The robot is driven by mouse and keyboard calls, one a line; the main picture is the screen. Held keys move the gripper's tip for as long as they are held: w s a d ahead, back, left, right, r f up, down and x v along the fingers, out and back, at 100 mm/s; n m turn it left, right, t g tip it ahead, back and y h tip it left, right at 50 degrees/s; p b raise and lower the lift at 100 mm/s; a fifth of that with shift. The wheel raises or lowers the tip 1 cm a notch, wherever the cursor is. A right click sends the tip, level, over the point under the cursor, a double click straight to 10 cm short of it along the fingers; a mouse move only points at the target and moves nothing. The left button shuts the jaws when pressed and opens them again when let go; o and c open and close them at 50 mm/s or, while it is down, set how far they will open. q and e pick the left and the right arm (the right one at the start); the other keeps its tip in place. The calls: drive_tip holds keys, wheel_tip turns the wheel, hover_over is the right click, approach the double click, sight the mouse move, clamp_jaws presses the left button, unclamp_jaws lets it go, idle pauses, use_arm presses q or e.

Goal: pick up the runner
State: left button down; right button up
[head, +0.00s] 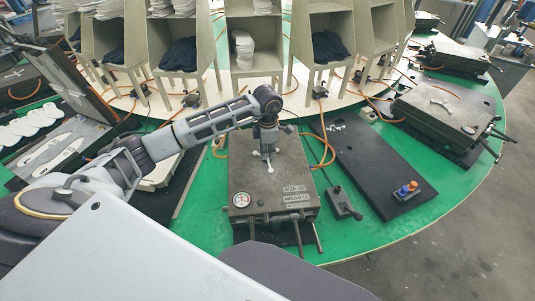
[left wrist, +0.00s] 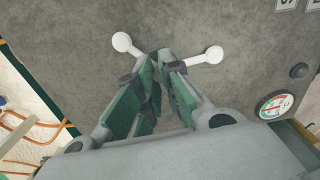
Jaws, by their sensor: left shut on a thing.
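The runner (left wrist: 205,57) is a thin white piece with rounded ends, at the top of the grey mould (head: 270,185). In the left wrist view its two ends stick out on either side of my left gripper (left wrist: 160,60), and its middle is hidden between the fingers. My left gripper (head: 267,146) is shut on the runner, pointing down close over the mould's top. I cannot tell whether the runner still touches the mould. My right gripper is not in view.
The mould has a round gauge (head: 242,200) and rods at its front. A dark plate (head: 365,165) with coloured buttons lies to the right, and another closed mould (head: 440,110) beyond it. Beige cabinets (head: 252,85) stand behind. Orange hoses cross the green table (head: 345,235).

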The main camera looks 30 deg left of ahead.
use_arm(q)
wheel_tip(320, 180, up, 8)
drive_tip(key=shift+b, duration=0.65)
drive_tip(key=shift+r, duration=0.85)
